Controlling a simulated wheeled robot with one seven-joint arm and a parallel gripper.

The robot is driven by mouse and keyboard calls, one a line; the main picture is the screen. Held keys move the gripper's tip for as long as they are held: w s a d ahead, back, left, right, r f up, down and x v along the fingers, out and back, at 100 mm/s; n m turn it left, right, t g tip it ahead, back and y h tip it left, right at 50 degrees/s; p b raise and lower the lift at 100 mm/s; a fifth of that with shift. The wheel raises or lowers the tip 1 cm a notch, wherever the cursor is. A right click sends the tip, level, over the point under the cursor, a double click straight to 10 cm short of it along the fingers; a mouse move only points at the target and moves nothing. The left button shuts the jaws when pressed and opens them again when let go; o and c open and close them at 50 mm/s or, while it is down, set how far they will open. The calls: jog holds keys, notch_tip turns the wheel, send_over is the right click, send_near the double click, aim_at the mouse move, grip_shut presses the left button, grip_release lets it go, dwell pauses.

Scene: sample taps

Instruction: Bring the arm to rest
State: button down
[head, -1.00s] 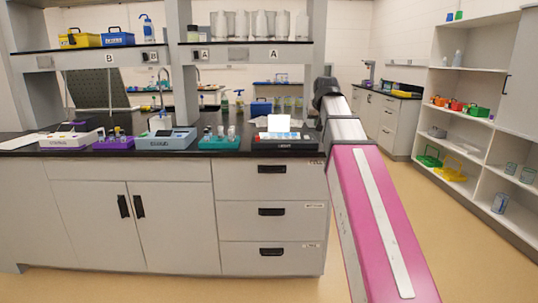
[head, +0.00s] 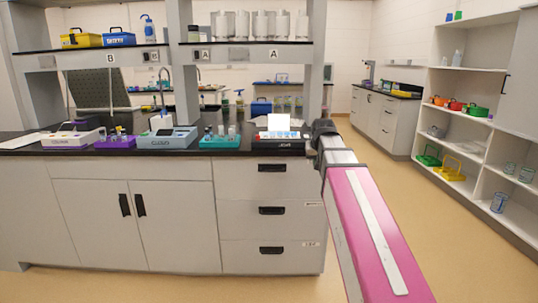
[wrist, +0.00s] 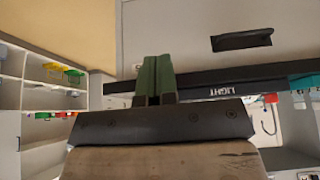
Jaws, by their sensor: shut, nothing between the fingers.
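My arm (head: 365,225), with a pink link and a pale strip, reaches forward past the right end of the lab bench. Its dark far joint (head: 324,130) shows near the counter's right corner. I cannot make out my gripper in the head view. In the wrist view my gripper (wrist: 156,62) shows two dark green fingers pressed together, with nothing between them. The fingers point toward the bench's drawer front (wrist: 180,40), and the gap to it is hard to judge.
The black counter (head: 230,152) bears several racks and boxes, including a teal rack (head: 219,142) and a dark device with a white block (head: 279,123). White shelves (head: 470,170) with coloured baskets stand at right. The floor (head: 415,195) between is clear.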

jog(key=s+f+g, duration=0.2)
jog(key=s+f, duration=0.4)
jog(key=f, duration=0.5)
jog(key=s+f+g, duration=0.1)
jog(key=s+f, duration=0.6)
jog(key=f, duration=0.5)
jog(key=s+f+g, duration=0.2)
jog(key=s+f, duration=0.5)
jog(key=f, duration=0.4)
jog(key=shift+s+f+g, duration=0.2)
jog(key=shift+f+g, duration=0.1)
